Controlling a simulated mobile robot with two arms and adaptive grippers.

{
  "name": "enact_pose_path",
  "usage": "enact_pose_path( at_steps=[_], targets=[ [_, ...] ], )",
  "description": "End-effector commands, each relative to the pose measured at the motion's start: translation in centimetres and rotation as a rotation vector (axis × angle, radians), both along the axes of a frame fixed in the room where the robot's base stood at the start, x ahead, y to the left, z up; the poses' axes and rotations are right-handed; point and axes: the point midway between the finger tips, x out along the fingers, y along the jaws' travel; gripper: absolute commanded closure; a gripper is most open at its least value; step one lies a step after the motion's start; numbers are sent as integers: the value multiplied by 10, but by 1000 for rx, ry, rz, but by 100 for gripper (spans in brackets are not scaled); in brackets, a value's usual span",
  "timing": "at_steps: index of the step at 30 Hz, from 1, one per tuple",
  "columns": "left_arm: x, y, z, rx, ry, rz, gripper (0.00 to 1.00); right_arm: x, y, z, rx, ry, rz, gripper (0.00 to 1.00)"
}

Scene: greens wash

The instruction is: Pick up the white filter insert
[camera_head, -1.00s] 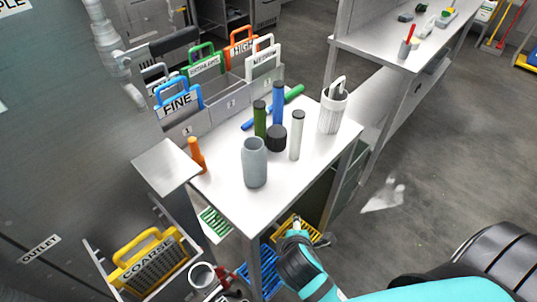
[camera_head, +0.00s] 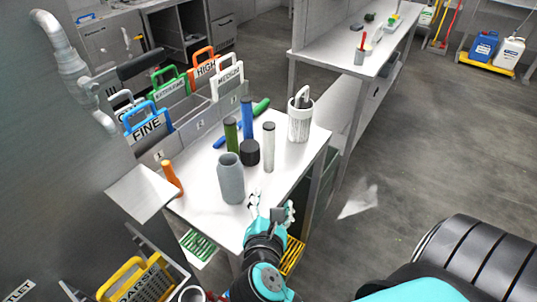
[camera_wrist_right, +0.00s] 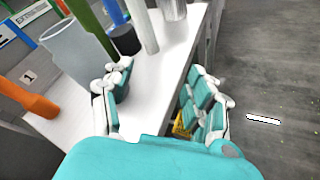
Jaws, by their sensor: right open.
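A slim white filter insert (camera_head: 269,147) with a dark top stands upright on the steel table (camera_head: 207,218). It also shows at the top of the right wrist view (camera_wrist_right: 146,27), its upper end cut off. My right gripper (camera_head: 271,205) is at the table's front edge, nearer to the camera than the insert and apart from it. In the right wrist view its fingers (camera_wrist_right: 163,72) are spread with nothing between them; the table edge lies behind the gap. My left gripper is not in view.
Close to the insert stand a grey bottle (camera_head: 231,180), a black round piece (camera_head: 249,152), a green tube (camera_head: 231,135), a blue tube (camera_head: 246,120) and a white ribbed container (camera_head: 299,122). An orange tube (camera_head: 172,179) is at the left. Bare tabletop lies in front of the insert.

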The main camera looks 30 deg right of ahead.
Motion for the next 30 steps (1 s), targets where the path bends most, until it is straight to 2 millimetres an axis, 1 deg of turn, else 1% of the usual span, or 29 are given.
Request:
enact_pose_path(
  at_steps=[1,3,6,9,11,14,24,27,30],
  targets=[
    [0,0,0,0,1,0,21,5,5,15,-115,15,29,43],
    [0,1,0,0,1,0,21,9,11,36,-286,45,59,43],
    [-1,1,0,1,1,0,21,11,18,60,-477,83,78,43],
    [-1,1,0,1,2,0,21,12,23,73,-589,108,83,43],
    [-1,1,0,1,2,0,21,13,23,78,-623,116,83,43],
    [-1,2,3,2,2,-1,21,22,18,81,-643,119,83,43],
    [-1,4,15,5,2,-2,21,77,-31,82,-640,119,81,43],
    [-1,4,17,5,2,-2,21,90,-42,82,-638,119,81,43],
    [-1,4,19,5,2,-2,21,100,-50,81,-637,119,83,43]
  ],
)
